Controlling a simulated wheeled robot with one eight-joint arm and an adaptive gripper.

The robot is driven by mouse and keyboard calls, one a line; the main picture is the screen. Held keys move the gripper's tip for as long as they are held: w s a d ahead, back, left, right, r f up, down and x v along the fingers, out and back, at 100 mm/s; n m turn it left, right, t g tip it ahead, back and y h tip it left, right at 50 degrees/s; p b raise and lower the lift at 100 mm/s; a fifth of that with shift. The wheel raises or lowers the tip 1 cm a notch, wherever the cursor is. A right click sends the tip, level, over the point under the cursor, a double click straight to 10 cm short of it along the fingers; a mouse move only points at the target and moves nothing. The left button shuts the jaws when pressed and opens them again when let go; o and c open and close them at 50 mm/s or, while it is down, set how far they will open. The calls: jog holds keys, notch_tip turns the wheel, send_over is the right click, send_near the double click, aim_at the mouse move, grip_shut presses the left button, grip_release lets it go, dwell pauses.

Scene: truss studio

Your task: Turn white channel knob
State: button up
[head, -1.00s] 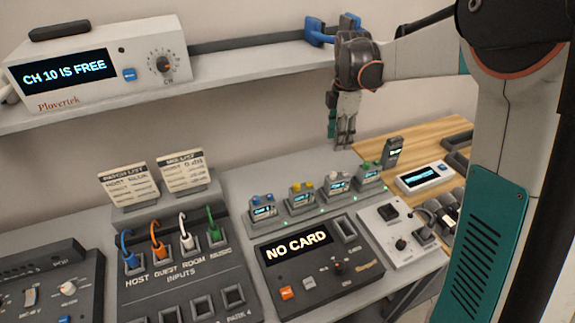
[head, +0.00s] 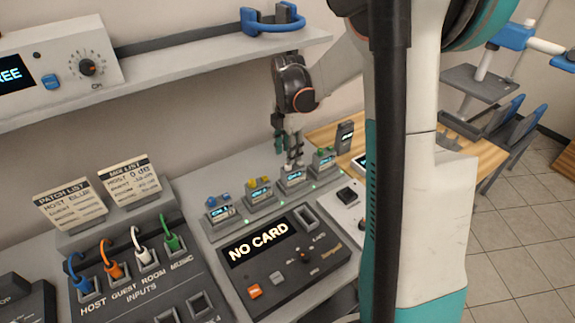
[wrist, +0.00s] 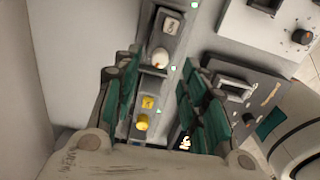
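The white channel knob (wrist: 160,57) sits on its small grey unit, third from the left in a row of several. In the head view that unit (head: 292,181) stands directly below my gripper (head: 293,164), whose fingers hide most of the knob. In the wrist view my gripper (wrist: 172,72) is open, with teal-backed fingers apart on either side of the row and the white knob showing between them. I cannot tell whether a finger touches it. The yellow knob (wrist: 143,122) also shows between the fingers, nearer the palm.
The units with blue (head: 220,212), yellow (head: 259,192) and green (head: 322,162) knobs stand close beside it. A dark console reading "NO CARD" (head: 275,275) lies in front. A shelf (head: 180,65) with a blue headset (head: 270,20) runs above and behind.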

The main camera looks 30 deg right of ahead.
jog(key=shift+f+b, duration=0.6)
jog(key=shift+f, duration=1.65)
grip_shut()
